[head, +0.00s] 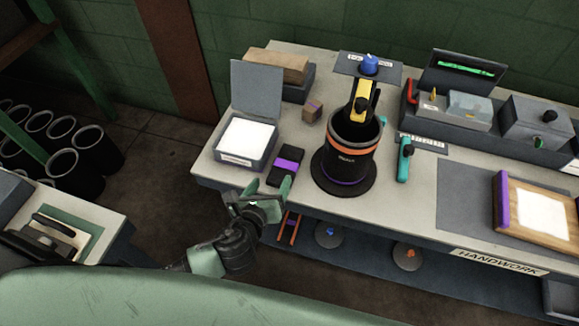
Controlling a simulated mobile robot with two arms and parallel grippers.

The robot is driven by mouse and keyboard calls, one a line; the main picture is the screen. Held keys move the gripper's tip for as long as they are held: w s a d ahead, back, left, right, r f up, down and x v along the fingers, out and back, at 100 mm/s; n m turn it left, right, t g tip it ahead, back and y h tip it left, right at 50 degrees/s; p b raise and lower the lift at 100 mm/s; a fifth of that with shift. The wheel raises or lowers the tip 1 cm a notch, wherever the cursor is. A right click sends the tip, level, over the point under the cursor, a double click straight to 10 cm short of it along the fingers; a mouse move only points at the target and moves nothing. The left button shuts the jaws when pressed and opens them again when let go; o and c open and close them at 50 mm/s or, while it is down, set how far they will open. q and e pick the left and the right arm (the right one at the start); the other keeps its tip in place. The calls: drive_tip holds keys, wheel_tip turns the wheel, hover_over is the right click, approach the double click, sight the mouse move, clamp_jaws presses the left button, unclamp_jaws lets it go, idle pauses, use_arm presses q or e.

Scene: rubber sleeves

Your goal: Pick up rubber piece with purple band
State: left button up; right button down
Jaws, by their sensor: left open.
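A black piece with a purple band (286,166) lies on the left part of the workbench, between an open grey box and a black cylinder. My left gripper (268,190) is at the bench's front edge, just in front of this piece. Its green fingers are apart with nothing seen between them. Whether a finger touches the piece is hard to tell. The black cylinder (345,166) stands upright on a round base, with an orange band near its top and a thin purple line low down. My right gripper is not in view.
The open grey box (244,142) holds white sheets. A small wooden block (312,110) stands behind the piece. A teal-handled tool (404,160) lies right of the cylinder. A purple-edged wooden board (534,214) lies at far right on a grey mat (455,205).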

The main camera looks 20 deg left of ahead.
sight(285, 166)
use_arm(q)
drive_tip(key=m, duration=0.3)
drive_tip(key=w+m+h, duration=0.1)
drive_tip(key=shift+d+f+m+t, duration=0.4)
drive_tip(key=p+x, duration=0.1)
drive_tip(key=x, duration=0.5)
drive_tip(key=shift+w+r, duration=0.1)
drive_tip(key=shift+w, duration=0.15)
drive_tip(key=shift+w+d+f, duration=0.15)
drive_tip(key=shift+w+f, duration=0.1)
drive_tip(key=shift+w, duration=0.25)
drive_tip(key=c, duration=1.2)
